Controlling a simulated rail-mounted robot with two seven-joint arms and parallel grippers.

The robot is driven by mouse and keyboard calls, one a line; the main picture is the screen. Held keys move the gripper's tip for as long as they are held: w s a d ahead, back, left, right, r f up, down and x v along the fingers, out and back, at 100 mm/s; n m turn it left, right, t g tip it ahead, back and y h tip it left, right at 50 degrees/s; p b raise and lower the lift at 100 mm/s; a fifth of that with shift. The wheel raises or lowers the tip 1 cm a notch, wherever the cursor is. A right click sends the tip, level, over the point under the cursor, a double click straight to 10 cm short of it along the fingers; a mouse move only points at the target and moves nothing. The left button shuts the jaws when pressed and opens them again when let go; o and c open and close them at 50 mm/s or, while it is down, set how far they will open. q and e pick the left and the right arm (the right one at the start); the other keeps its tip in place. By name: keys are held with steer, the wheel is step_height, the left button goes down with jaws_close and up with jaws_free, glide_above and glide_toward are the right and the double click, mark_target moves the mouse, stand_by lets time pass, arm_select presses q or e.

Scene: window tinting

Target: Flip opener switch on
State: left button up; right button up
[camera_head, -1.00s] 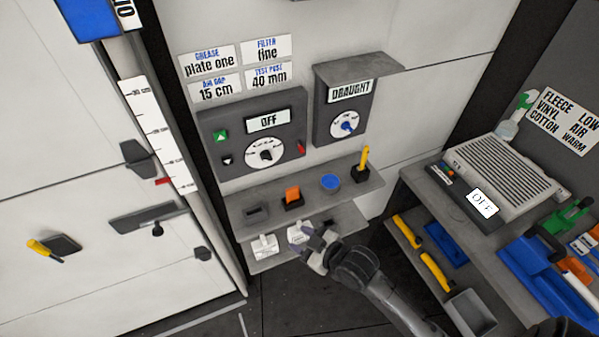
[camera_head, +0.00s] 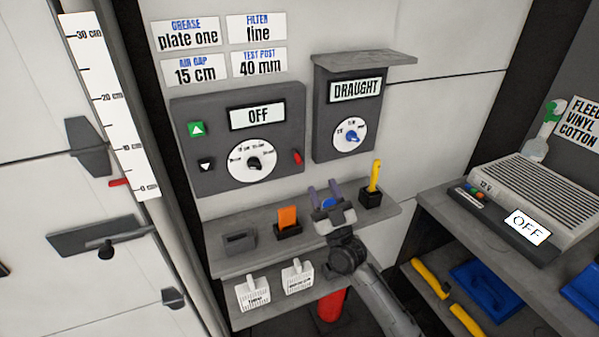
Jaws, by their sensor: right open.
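A dark grey control panel (camera_head: 215,115) on the wall has a display reading OFF (camera_head: 257,116). It carries a green up button (camera_head: 196,129), a black down button (camera_head: 206,165), a round white dial (camera_head: 251,161) and a small red switch lever (camera_head: 297,157) at its right edge. Which of these is the opener switch is not labelled legibly. My right gripper (camera_head: 325,190) is open, fingers pointing up, in front of the upper shelf, below and right of the red lever and apart from it. A blue round item (camera_head: 328,203) shows between its fingers. My left gripper is out of view.
The upper shelf (camera_head: 265,248) holds an orange block (camera_head: 287,218) and a yellow-handled tool (camera_head: 375,177). White labelled items (camera_head: 253,295) sit on the lower shelf. A DRAUGHT box (camera_head: 325,130) with a projecting top hangs to the right. Open air lies before the panel.

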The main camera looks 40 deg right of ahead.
mark_target(299, 159)
steer(key=w+b, duration=0.1)
steer(key=w, duration=0.3)
steer(key=w+d+b, duration=0.1)
steer(key=w, duration=0.2)
steer(key=w+d+b, duration=0.1)
steer(key=w, duration=0.3)
steer(key=shift+w+d+b, duration=0.2)
steer(key=shift+w+b, duration=0.15)
steer(key=shift+w+r, duration=0.35)
steer(key=shift+r, duration=0.1)
steer(key=shift+c, duration=0.4)
steer(key=c, duration=0.4)
jaws_close()
